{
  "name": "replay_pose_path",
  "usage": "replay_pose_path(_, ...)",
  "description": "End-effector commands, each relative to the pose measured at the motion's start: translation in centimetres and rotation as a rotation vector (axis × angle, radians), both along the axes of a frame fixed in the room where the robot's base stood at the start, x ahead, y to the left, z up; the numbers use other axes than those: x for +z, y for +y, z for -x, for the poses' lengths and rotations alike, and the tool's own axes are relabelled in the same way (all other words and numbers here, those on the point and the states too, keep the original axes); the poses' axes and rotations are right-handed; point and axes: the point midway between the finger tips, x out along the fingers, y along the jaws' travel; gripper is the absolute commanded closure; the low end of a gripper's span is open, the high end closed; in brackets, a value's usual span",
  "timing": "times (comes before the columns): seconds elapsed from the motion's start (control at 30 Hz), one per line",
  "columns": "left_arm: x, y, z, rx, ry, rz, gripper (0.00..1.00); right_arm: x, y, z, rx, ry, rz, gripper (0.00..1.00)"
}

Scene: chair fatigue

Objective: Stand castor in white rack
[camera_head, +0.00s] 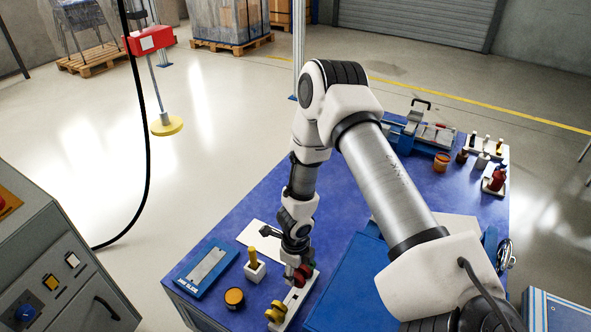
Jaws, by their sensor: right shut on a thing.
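A long white rack (292,307) lies near the front edge of the blue table. A yellow castor (276,312) stands at its near end. My right gripper (296,274) points down over the rack's far end and is shut on a dark red castor (304,272). The gripper partly hides this castor, and I cannot tell whether it touches the rack. My left gripper is not in view.
On the blue table (215,229), a white block with a yellow handle (254,266), an orange-topped pot (234,297) and a blue tray (206,268) stand left of the rack. A blue case (345,290) lies to its right. Another red piece on a white base (497,181) stands at far right.

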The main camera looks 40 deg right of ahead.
Motion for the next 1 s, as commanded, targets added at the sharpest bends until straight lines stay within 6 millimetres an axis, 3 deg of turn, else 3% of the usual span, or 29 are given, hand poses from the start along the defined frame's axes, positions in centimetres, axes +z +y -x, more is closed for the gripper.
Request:
replay_pose_path(0.07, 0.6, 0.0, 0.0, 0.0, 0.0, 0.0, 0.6, 0.3, 0.0, -0.1, 0.001, 0.001, 0.0, 0.81)
replay_pose_path(0.53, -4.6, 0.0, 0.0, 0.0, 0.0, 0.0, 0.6, -5.4, 0.0, -0.1, -0.001, 0.0, 0.0, 0.81)
replay_pose_path(1.0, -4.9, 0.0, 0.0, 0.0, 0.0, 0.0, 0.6, -5.8, 0.0, -0.1, -0.002, 0.0, 0.0, 0.81)
